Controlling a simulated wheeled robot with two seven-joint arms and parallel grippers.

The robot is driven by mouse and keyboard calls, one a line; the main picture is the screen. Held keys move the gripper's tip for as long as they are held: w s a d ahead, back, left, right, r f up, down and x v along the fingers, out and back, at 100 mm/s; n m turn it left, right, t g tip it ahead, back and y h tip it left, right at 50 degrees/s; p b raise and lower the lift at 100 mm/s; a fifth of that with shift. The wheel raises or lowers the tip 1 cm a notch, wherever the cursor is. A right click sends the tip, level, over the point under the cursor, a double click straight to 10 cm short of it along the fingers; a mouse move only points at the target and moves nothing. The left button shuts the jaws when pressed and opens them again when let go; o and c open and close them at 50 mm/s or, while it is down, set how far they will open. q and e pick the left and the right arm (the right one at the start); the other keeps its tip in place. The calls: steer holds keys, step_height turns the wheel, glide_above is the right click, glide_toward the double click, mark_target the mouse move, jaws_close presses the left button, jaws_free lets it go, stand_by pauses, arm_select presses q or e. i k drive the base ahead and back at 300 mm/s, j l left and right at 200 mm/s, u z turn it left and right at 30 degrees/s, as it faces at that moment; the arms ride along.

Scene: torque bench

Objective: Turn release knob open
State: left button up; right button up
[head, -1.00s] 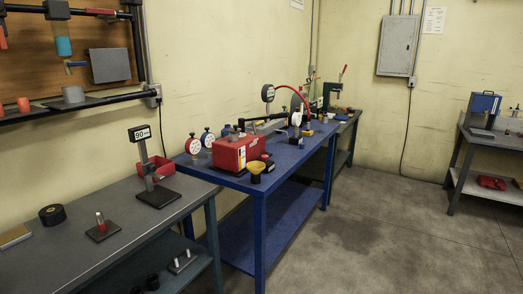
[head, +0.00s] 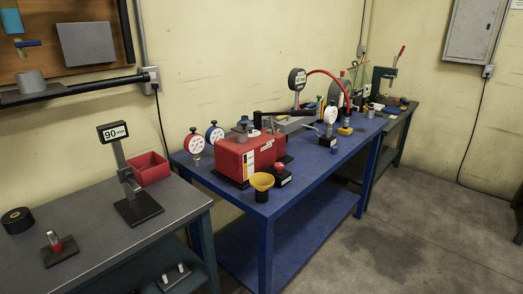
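A red box-shaped unit (head: 240,158) with a white label on its front sits on the blue bench (head: 262,215). A long black handle (head: 285,114) extends above it to the right. A small red knob on a black block (head: 280,173) stands in front of the unit's right end. A yellow funnel-shaped cup (head: 262,183) is beside that block. I cannot tell for sure which part is the release knob, or whether it is turned. Neither of my grippers is in view.
Two dial gauges (head: 194,144) stand left of the red unit. A taller gauge (head: 298,80) and a red hose (head: 332,77) are behind it. A grey bench (head: 95,205) at left holds a stand with a "90" display (head: 113,132). Floor (head: 400,235) at right is clear.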

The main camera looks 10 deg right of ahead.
mark_target(279, 166)
steer(key=i+l+u, duration=0.2)
steer(key=l, duration=0.2)
steer(key=i+l+u, duration=0.2)
steer(key=l, duration=0.25)
steer(key=i+l+u, duration=0.2)
steer(key=l, duration=0.25)
steer(key=i+l+u, duration=0.2)
steer(key=l, duration=0.3)
steer(key=i+l+u, duration=0.2)
steer(key=l, duration=0.3)
steer(key=l+u, duration=0.25)
steer(key=l, duration=0.25)
